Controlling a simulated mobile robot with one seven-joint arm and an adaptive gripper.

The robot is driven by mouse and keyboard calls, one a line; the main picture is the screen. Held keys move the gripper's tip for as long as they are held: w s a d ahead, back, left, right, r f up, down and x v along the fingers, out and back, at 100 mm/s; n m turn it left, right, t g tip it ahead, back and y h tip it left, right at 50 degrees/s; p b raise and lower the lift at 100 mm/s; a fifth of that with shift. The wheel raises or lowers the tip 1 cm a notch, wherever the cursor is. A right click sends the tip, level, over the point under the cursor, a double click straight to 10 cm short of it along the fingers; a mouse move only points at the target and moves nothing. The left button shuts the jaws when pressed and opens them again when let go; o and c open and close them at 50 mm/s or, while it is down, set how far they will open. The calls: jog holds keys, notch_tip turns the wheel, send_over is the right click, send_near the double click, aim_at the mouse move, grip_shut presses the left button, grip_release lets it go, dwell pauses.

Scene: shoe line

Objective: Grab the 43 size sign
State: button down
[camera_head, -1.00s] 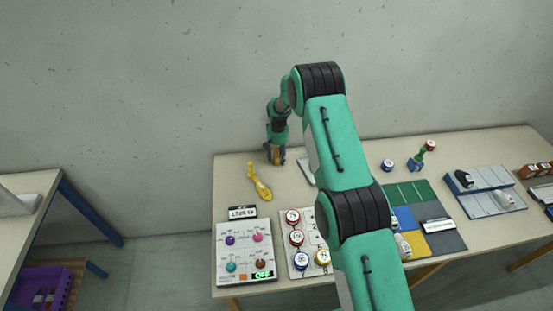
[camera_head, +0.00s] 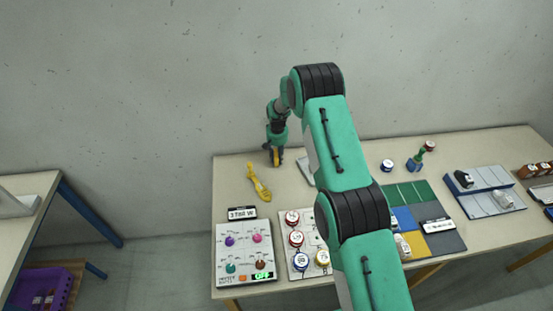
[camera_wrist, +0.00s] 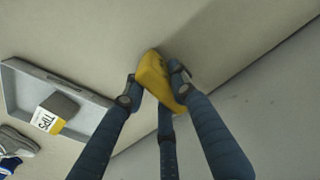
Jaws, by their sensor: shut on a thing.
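My gripper (camera_head: 275,157) is at the back left of the table, near the wall. In the wrist view, my gripper's fingers (camera_wrist: 158,93) are closed around a yellow wedge-like piece (camera_wrist: 154,76), which seems to be the size sign. No number can be read on it, so I cannot confirm 43. In the head view, only a small patch of yellow shows between the fingers. I cannot tell whether the piece touches the table.
A yellow shoe-shaped object (camera_head: 259,184) lies just in front of my gripper. A black-and-white label (camera_head: 242,213) and a knob panel (camera_head: 244,248) are nearer the front edge. A grey tray (camera_wrist: 32,98) holding a small box (camera_wrist: 57,111) shows in the wrist view.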

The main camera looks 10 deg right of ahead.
aim_at(277, 153)
jog(key=shift+r, duration=0.15)
jog(key=shift+w+r, duration=0.1)
jog(key=shift+r, duration=0.65)
notch_tip(277, 153, up, 2)
jog(key=s, duration=0.5)
jog(key=s+d+r, duration=0.1)
jog(key=s, duration=1)
jog(key=shift+d+r+b, duration=0.15)
jog(key=shift+b, duration=0.15)
